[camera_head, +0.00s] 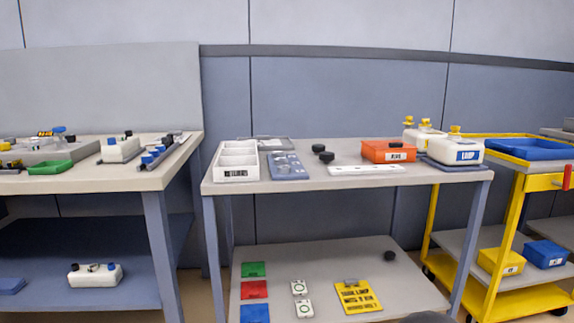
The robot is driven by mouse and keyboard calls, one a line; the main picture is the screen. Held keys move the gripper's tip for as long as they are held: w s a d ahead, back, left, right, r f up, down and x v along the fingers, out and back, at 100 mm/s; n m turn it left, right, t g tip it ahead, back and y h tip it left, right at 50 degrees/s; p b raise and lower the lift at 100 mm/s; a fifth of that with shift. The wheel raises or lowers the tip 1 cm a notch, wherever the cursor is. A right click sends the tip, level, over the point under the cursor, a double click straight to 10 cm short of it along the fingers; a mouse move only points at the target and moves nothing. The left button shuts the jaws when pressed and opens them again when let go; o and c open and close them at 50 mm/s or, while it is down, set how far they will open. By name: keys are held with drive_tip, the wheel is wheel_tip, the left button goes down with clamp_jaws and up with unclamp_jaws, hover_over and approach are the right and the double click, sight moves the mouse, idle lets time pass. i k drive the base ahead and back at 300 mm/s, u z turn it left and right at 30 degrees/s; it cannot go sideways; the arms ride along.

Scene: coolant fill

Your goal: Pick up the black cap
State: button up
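Two black caps lie on the middle table: one cap (318,148) sits behind and left of the other cap (327,157). A similar small black round thing (389,256) lies on the lower shelf of the same table. Another dark piece (395,145) shows at the orange bin (374,152) labelled PLUG; I cannot tell whether it is a cap. Which one is the task's cap is not clear. My gripper is not in view.
A yellow cart (428,220) stands right, a cluttered table (120,182) left. A dark rounded shape, perhaps mine, shows at the bottom edge.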

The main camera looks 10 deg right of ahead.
sight(317, 148)
drive_tip(key=z, duration=0.7)
drive_tip(key=i, duration=0.9)
drive_tip(key=u, duration=0.15)
